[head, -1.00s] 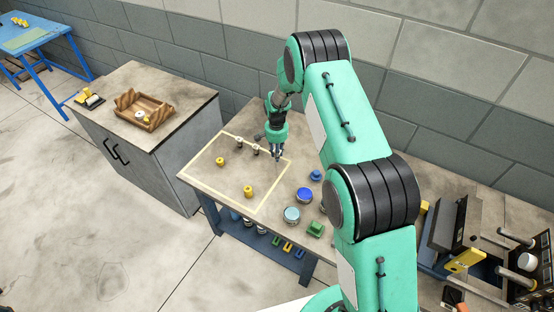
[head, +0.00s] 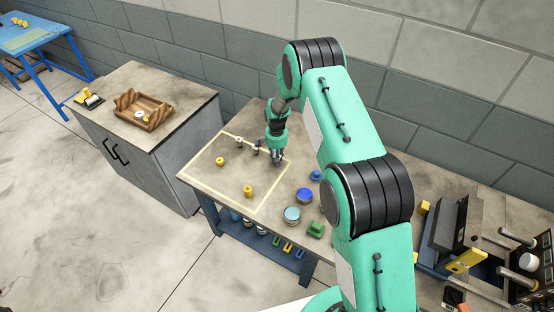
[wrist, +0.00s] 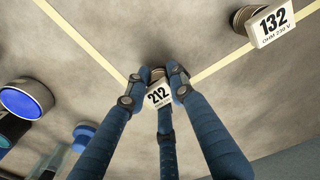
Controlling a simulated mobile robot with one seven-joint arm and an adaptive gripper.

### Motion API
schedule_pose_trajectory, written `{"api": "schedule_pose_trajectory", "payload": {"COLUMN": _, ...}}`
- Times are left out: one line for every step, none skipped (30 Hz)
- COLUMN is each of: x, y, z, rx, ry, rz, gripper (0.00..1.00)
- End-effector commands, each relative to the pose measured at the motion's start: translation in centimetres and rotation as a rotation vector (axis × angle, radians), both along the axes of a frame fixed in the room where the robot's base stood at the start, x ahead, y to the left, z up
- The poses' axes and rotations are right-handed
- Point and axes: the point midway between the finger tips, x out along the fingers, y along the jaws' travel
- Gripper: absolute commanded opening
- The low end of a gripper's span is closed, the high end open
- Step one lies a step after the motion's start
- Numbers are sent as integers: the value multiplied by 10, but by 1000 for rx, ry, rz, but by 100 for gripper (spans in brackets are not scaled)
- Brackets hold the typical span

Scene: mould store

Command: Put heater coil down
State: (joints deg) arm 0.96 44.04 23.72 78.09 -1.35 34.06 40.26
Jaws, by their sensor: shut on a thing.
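My gripper (head: 277,158) is low over the workbench, near the right corner of the taped outline (head: 231,206). In the wrist view its fingers (wrist: 155,88) are shut around a heater coil (wrist: 158,95) with a white tag reading 212. The coil's body is mostly hidden by the fingers and tag, and I cannot tell whether it touches the bench. A second coil (wrist: 262,22), tagged 132, stands apart from it inside the outline. In the head view two small dark-and-white coils (head: 256,149) (head: 238,141) stand left of my gripper.
Two yellow pieces (head: 220,161) (head: 248,191) stand inside the outline. To the right are a blue-lidded tin (head: 305,195), a pale blue tin (head: 292,214), a small blue piece (head: 316,175) and a green block (head: 316,229). The outline's middle is clear.

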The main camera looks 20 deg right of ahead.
Motion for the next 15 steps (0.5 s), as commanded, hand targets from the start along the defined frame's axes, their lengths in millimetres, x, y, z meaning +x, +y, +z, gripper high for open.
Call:
{"api": "schedule_pose_trajectory", "payload": {"x": 0, "y": 0, "z": -2, "rx": 0, "ry": 0, "rz": 0, "gripper": 0}}
{"api": "schedule_pose_trajectory", "payload": {"x": 0, "y": 0, "z": -2, "rx": 0, "ry": 0, "rz": 0, "gripper": 27}}
{"api": "schedule_pose_trajectory", "payload": {"x": 0, "y": 0, "z": -2, "rx": 0, "ry": 0, "rz": 0, "gripper": 35}}
{"api": "schedule_pose_trajectory", "payload": {"x": 0, "y": 0, "z": -2, "rx": 0, "ry": 0, "rz": 0, "gripper": 41}}
{"api": "schedule_pose_trajectory", "payload": {"x": 0, "y": 0, "z": -2, "rx": 0, "ry": 0, "rz": 0, "gripper": 42}}
{"api": "schedule_pose_trajectory", "payload": {"x": 0, "y": 0, "z": -2, "rx": 0, "ry": 0, "rz": 0, "gripper": 42}}
{"api": "schedule_pose_trajectory", "payload": {"x": 0, "y": 0, "z": -1, "rx": 0, "ry": 0, "rz": 0, "gripper": 42}}
{"api": "schedule_pose_trajectory", "payload": {"x": 0, "y": 0, "z": -1, "rx": 0, "ry": 0, "rz": 0, "gripper": 42}}
{"api": "schedule_pose_trajectory", "payload": {"x": 0, "y": 0, "z": -1, "rx": 0, "ry": 0, "rz": 0, "gripper": 42}}
{"api": "schedule_pose_trajectory", "payload": {"x": 0, "y": 0, "z": -2, "rx": 0, "ry": 0, "rz": 0, "gripper": 42}}
{"api": "schedule_pose_trajectory", "payload": {"x": 0, "y": 0, "z": -2, "rx": 0, "ry": 0, "rz": 0, "gripper": 42}}
{"api": "schedule_pose_trajectory", "payload": {"x": 0, "y": 0, "z": -1, "rx": 0, "ry": 0, "rz": 0, "gripper": 42}}
{"api": "schedule_pose_trajectory", "payload": {"x": 0, "y": 0, "z": -1, "rx": 0, "ry": 0, "rz": 0, "gripper": 42}}
{"api": "schedule_pose_trajectory", "payload": {"x": 0, "y": 0, "z": -1, "rx": 0, "ry": 0, "rz": 0, "gripper": 42}}
{"api": "schedule_pose_trajectory", "payload": {"x": 0, "y": 0, "z": 0, "rx": 0, "ry": 0, "rz": 0, "gripper": 42}}
